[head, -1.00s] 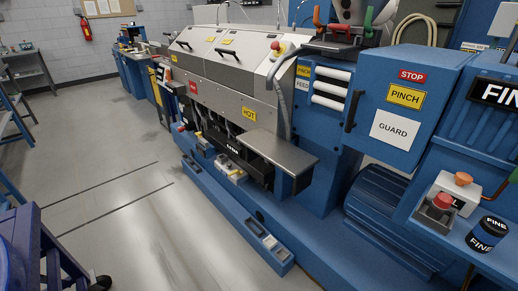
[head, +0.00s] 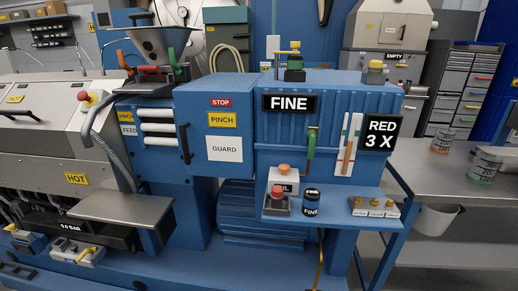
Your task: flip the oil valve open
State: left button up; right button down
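A green handle (head: 310,146) hangs on a brass-coloured fitting on the front of the blue machine, under the FINE sign (head: 289,103). It points down. Another fitting (head: 290,62), green with a yellow top bar, stands on top of the machine. No label marks either as the oil valve, so I cannot tell which it is. A white box (head: 285,183) with an orange knob and lettering ending in "IL" stands on the shelf below. Neither of my grippers is in view.
The blue shelf (head: 335,206) holds a red button (head: 278,195), a dark jar marked FINE (head: 311,201) and a small labelled block (head: 374,208). A guard door (head: 215,132) is left of the handle. A grey bench (head: 450,190) with jars is at right.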

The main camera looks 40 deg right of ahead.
aim_at(312, 135)
jog(key=z, duration=1.7)
